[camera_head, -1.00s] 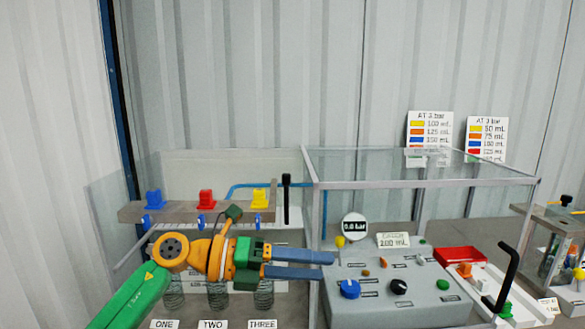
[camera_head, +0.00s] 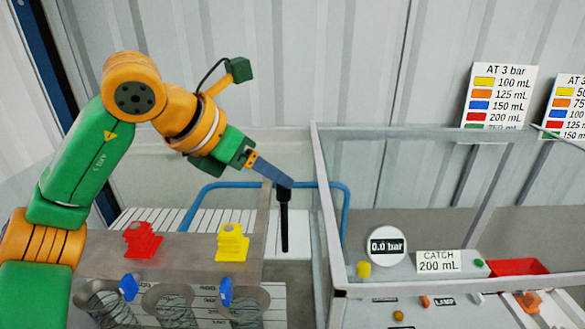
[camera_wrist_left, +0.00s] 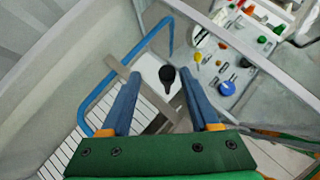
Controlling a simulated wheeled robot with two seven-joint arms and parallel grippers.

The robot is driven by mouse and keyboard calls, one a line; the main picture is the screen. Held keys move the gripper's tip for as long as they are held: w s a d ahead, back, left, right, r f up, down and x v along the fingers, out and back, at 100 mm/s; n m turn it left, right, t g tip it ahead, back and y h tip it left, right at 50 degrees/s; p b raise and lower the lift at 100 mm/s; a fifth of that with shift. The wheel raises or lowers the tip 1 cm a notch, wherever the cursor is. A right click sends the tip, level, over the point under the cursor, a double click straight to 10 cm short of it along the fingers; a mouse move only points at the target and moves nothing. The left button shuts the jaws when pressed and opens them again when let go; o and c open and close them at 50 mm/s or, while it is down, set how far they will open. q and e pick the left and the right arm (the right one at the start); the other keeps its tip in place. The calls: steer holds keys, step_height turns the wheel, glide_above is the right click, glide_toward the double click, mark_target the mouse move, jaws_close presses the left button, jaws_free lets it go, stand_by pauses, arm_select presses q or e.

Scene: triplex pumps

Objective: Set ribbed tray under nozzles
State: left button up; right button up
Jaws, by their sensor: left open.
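A white ribbed surface (camera_head: 150,218) lies behind the grey shelf in the head view, and its slats show at the lower left of the left wrist view (camera_wrist_left: 62,150). I cannot tell whether it is the ribbed tray. Blue nozzle-like parts (camera_head: 226,291) sit at the front edge of the shelf, above round containers (camera_head: 168,303). My left gripper (camera_head: 285,183) is open and empty, pointing down at a black upright lever (camera_head: 284,228). In the left wrist view the lever's knob (camera_wrist_left: 167,74) shows between the fingertips, with gaps on both sides. My right gripper is out of view.
A bent blue tube (camera_head: 230,184) runs behind the shelf. Red (camera_head: 142,240) and yellow (camera_head: 232,243) blocks stand on the shelf. A clear-walled case (camera_head: 319,210) stands close right of the lever, with a gauge (camera_head: 386,246) and a "CATCH 200 mL" sign (camera_head: 438,262).

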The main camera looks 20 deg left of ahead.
arm_select(q)
steer(key=f, duration=0.1)
steer(key=w+d+f+p, duration=0.1)
steer(key=d+f, duration=0.1)
steer(key=shift+w+f, duration=0.25)
steer(key=shift+w, duration=0.1)
steer(key=shift+w+f, duration=0.1)
steer(key=shift+w, duration=0.1)
steer(key=shift+s+d, duration=0.1)
steer(key=shift+s, duration=0.15)
jaws_close()
steer(key=shift+w, duration=0.1)
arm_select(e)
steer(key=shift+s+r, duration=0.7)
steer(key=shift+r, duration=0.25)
arm_select(q)
steer(key=shift+r, duration=0.2)
